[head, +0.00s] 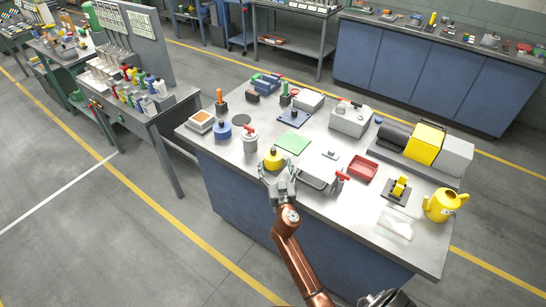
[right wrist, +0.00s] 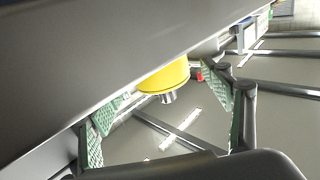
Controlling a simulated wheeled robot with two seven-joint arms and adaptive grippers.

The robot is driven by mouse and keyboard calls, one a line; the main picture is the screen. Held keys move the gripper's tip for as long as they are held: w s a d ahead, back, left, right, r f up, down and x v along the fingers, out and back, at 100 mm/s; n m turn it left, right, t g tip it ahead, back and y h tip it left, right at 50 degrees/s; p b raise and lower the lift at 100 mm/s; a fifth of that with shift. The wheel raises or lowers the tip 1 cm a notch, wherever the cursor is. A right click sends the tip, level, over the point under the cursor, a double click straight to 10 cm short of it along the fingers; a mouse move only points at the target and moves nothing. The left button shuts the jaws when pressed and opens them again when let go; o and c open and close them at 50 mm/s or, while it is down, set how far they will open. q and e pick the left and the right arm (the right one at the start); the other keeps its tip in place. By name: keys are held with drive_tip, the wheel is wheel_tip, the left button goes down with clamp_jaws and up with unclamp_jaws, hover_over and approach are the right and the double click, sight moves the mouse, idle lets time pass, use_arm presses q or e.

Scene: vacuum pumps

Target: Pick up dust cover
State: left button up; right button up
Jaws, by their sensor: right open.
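A yellow round item (head: 273,160) with a dark knob on top stands near the front edge of the grey table. I cannot tell for certain whether it is the dust cover. In the right wrist view, a yellow round body (right wrist: 166,77) with a metal stub shows beyond and between the fingers. My right gripper (head: 279,179) is close in front of the yellow item, with its fingers apart and nothing held. Its green-padded fingers (right wrist: 168,124) also show spread in the right wrist view. My left gripper is not in view.
A grey lidded box (head: 318,176) stands just right of the gripper, and a white canister (head: 250,140) behind left. A green mat (head: 293,143) lies behind. A red tray (head: 363,168), clear sheet (head: 397,224) and yellow can (head: 441,205) are further right.

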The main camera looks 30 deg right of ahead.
sight(273, 157)
drive_tip(key=x, duration=0.4)
drive_tip(key=shift+w+d, duration=0.15)
drive_tip(key=shift+w, duration=0.2)
drive_tip(key=shift+c, duration=0.2)
drive_tip(key=c, duration=1.3)
drive_tip(key=shift+o, duration=0.2)
